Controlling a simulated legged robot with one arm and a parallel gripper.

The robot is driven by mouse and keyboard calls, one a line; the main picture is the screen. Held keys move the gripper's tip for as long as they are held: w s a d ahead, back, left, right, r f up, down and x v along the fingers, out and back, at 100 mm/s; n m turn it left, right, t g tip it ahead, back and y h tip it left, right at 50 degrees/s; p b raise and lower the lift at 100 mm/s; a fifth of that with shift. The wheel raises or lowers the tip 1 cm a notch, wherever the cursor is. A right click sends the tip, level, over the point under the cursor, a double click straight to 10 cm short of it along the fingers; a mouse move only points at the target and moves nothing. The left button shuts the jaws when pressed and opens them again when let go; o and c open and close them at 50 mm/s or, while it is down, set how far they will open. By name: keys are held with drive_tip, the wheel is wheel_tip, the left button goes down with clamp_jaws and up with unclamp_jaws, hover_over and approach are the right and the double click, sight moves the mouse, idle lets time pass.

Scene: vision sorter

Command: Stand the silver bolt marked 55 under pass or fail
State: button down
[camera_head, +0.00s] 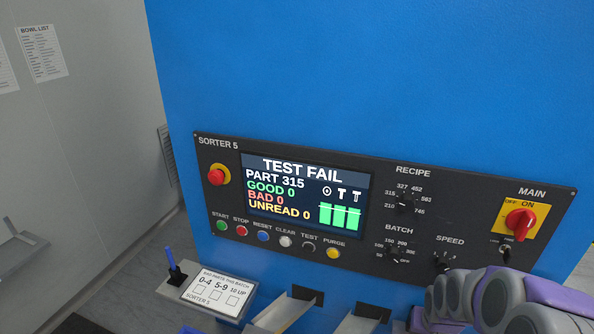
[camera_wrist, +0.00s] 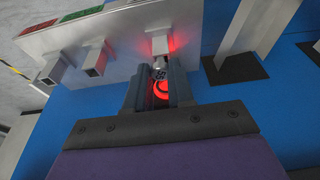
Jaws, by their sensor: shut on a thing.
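In the wrist view my gripper (camera_wrist: 159,84) is shut on a small silvery piece (camera_wrist: 159,71), which looks like a bolt end with dark marks. I cannot read a number on it. A red glow and a bright red ring show between the fingers. A square metal post or tube (camera_wrist: 158,44), lit red, stands just beyond the fingertips on a pale ledge. A green label (camera_wrist: 82,15) and a red label (camera_wrist: 54,69) are at the upper left; their words are not readable. My gripper is outside the head view; only my arm shows at lower right.
The blue sorter's screen (camera_head: 306,197) reads TEST FAIL, PART 315, with zero counts. Its black panel has buttons, knobs and a red main switch (camera_head: 519,221). A tally card (camera_head: 217,291) and metal chutes (camera_head: 283,312) sit below. More square tubes (camera_wrist: 95,61) stand on the ledge.

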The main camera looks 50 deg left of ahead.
drive_tip(key=v, duration=0.2)
drive_tip(key=p+v, duration=0.1)
drive_tip(key=v, duration=0.1)
drive_tip(key=shift+w+d+r, duration=0.1)
drive_tip(key=shift+w, duration=0.35)
drive_tip(key=shift+a+r, duration=0.2)
drive_tip(key=shift+a, duration=0.1)
drive_tip(key=shift+d, duration=0.1)
